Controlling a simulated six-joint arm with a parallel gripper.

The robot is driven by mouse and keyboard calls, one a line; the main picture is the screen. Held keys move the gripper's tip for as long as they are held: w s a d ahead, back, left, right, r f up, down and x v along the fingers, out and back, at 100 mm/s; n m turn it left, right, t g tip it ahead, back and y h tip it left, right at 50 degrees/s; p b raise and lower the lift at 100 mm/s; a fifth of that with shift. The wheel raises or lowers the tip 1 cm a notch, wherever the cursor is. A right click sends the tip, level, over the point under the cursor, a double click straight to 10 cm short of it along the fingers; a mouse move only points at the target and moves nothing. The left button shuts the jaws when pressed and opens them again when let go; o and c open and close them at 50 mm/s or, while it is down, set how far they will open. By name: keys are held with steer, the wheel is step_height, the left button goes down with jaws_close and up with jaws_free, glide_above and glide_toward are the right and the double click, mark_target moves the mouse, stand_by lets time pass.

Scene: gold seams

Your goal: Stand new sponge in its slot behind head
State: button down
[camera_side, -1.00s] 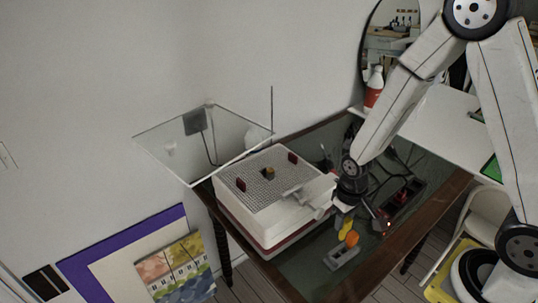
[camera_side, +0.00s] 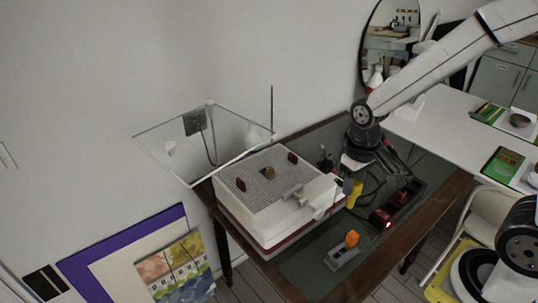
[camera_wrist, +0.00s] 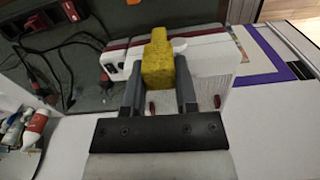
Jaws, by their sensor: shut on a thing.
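The yellow sponge (camera_side: 355,193) is a tall block held upright below my gripper (camera_side: 348,180). In the wrist view the sponge (camera_wrist: 158,62) sits between the two fingers of my gripper (camera_wrist: 160,85), which are shut on it. It hangs beyond the right side of the white grinder (camera_side: 290,222), apart from it. The grinder has a grey grid top (camera_side: 262,190). A small brown-gold head (camera_side: 269,172) stands on the grid. I cannot make out the slot behind the head.
Two dark red plates (camera_side: 241,184) (camera_side: 293,157) stand on the grid. A grey arm-like fitting (camera_side: 312,194) projects at the grinder's right. An orange piece (camera_side: 351,239) stands on a grey holder (camera_side: 343,257). A red-lit box (camera_side: 380,219), cables and a clear shield (camera_side: 170,133) are nearby.

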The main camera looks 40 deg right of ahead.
step_height(320, 180, up, 3)
steer(key=shift+r, duration=0.15)
steer(key=w+a, duration=0.2)
steer(key=w, duration=2.8)
steer(key=shift+n, duration=0.4)
steer(key=shift+s+f, duration=0.15)
steer(key=shift+f, duration=1.15)
steer(key=shift+s+f, duration=0.15)
steer(key=shift+f, duration=1.15)
steer(key=shift+f, duration=0.15)
steer(key=shift+f, duration=2.5)
steer(key=shift+f, duration=1)
